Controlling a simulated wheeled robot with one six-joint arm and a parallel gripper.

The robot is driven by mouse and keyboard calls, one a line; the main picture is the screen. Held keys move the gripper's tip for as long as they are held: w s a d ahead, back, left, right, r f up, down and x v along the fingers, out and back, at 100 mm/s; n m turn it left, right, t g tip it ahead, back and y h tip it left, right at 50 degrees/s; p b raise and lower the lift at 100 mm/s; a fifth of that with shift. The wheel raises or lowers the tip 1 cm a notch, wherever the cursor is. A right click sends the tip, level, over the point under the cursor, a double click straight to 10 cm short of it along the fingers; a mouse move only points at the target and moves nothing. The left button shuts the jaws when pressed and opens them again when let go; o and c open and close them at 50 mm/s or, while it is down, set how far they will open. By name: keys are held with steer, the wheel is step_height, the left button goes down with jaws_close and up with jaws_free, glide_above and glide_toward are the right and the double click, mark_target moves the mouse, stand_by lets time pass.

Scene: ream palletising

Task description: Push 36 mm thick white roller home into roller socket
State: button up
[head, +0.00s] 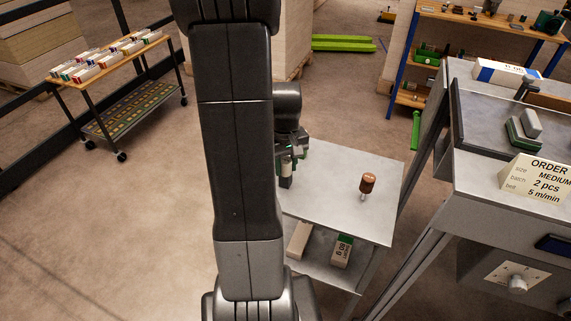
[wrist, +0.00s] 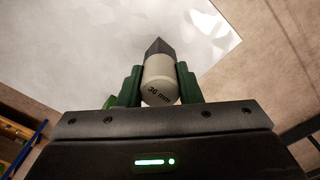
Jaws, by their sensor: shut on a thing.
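The white roller (wrist: 160,82), marked "36 mm", is between the green fingers of my gripper (wrist: 158,88) in the wrist view. My gripper (head: 291,150) is shut on it, and in the head view it is over the left side of a small grey table. A dark angular block (wrist: 158,47) shows at the roller's far end. In the head view this block (head: 286,182) is directly under the pale roller (head: 284,169). It may be the roller socket. I cannot tell how deep the roller sits in it, or whether they touch.
The grey table (head: 335,215) holds an orange-brown handled object (head: 367,184); its lower shelf holds two boxes (head: 341,250). A machine with an order card (head: 536,177) stands close on the right. A cart with several reams (head: 115,55) is at the left. Floor between is clear.

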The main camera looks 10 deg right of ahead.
jaws_close()
steer(key=shift+r+p, duration=2.15)
steer(key=shift+r, duration=0.7)
steer(key=shift+r+p, duration=1.5)
steer(key=shift+r, duration=0.5)
